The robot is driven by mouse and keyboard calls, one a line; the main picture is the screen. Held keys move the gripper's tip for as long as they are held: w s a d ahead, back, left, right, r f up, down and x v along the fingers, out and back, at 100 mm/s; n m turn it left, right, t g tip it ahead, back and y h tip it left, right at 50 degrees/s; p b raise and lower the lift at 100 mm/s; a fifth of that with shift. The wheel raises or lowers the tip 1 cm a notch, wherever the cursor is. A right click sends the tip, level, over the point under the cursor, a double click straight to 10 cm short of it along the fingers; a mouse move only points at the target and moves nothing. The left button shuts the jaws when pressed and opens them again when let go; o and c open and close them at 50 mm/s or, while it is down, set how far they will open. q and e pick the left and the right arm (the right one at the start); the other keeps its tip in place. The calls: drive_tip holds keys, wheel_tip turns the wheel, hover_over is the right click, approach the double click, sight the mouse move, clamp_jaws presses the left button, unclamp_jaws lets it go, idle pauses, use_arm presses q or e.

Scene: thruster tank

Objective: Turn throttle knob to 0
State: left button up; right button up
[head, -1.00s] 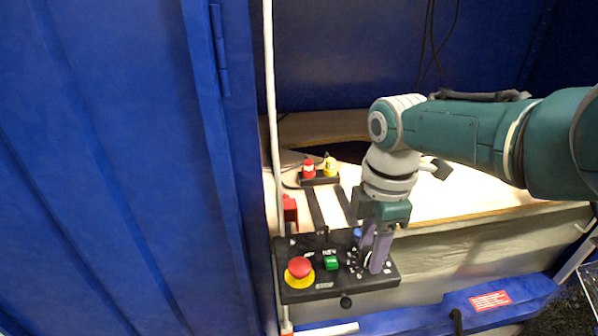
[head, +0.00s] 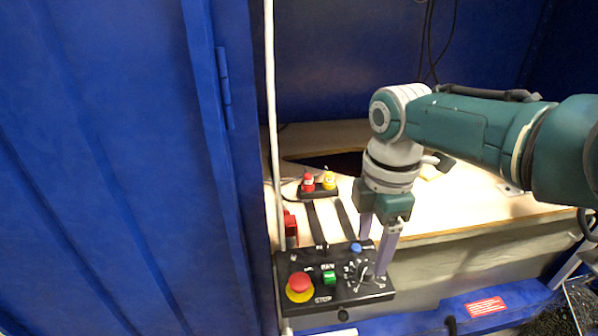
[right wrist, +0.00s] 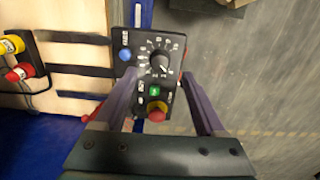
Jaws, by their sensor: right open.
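The black control box (head: 335,290) carries the throttle knob (head: 360,270), a black dial with white marks around it. In the right wrist view the knob (right wrist: 158,62) shows clear, with the marks around it. My right gripper (head: 373,258) is open, its two purple fingers pointing down over the right end of the box. In the right wrist view the fingers (right wrist: 165,85) stand wide apart with nothing between them that they hold. The knob appears apart from both fingers. My left gripper is not in view.
The box also has a red stop button (head: 299,282) on a yellow base, a green switch (head: 329,277) and a blue button (head: 356,247). A small box with red and yellow knobs (head: 319,186) stands behind. A white pole (head: 274,120) and blue door (head: 110,170) are left.

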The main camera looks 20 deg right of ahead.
sight(367, 268)
use_arm(q)
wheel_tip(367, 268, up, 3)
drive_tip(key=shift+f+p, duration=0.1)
drive_tip(key=shift+p, duration=0.75)
use_arm(e)
wheel_tip(367, 268, up, 5)
drive_tip(key=shift+f, duration=0.15)
